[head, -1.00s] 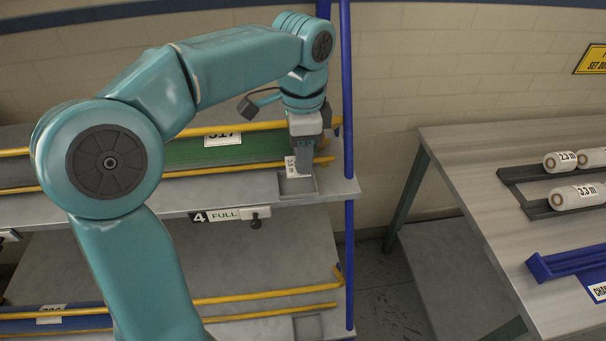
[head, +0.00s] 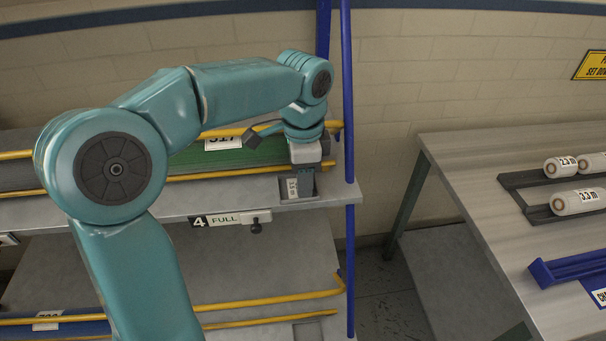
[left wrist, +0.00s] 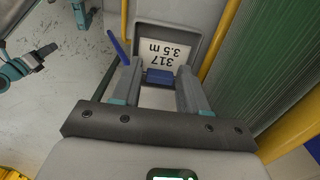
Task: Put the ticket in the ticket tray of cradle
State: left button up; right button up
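The white ticket (left wrist: 167,47), marked "317" and "3.5 m", has a blue grip block (left wrist: 159,76). My left gripper (left wrist: 160,80) is shut on that block. The cradle (head: 185,179) has yellow rails and holds a green roll (head: 228,156) labelled 317. My right gripper is not in view.
A "4 FULL" sign (head: 222,219) hangs on the shelf front. A blue post (head: 349,130) stands close right of my gripper. A lower cradle shelf (head: 230,262) lies beneath. A table (head: 470,190) with white rolls (head: 577,201) stands at right.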

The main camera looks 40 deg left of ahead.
pick_arm(q)
jog(key=shift+w+r, duration=0.1)
jog(key=shift+r, duration=0.4)
notch_tip(320, 180, up, 11)
jog(key=p, duration=0.2)
jog(key=shift+r+p, duration=0.15)
jog(key=shift+p, duration=0.2)
